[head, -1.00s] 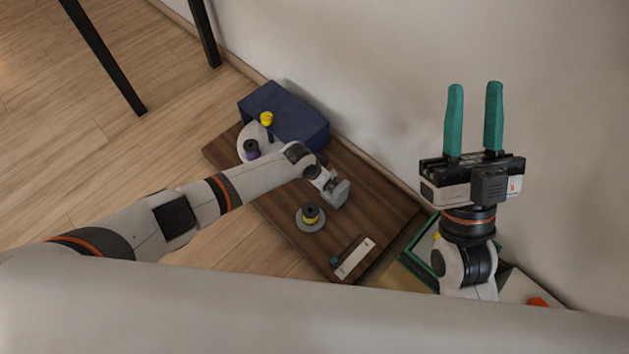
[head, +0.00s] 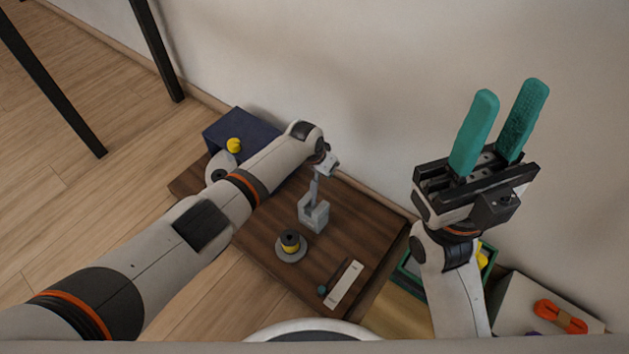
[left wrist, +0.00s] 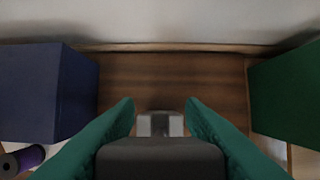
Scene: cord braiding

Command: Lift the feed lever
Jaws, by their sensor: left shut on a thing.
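The feed lever (head: 315,188) is a slim grey arm that rises steeply from a grey bracket (head: 313,215) on the dark wooden board. My left arm reaches over the board, and its wrist is at the lever's upper end. A pale grey piece (left wrist: 160,124) shows between the fingertips, partly hidden by a dark block. The left fingers cannot be made out in the head view. My right gripper (head: 516,118) is raised at the right, open and empty, fingers upward.
A blue box (head: 240,130) stands at the board's far left. A pale strip (head: 345,285) lies at the near edge. A green-rimmed tray (head: 411,268) and orange cord (head: 559,316) are at right. The wall is behind.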

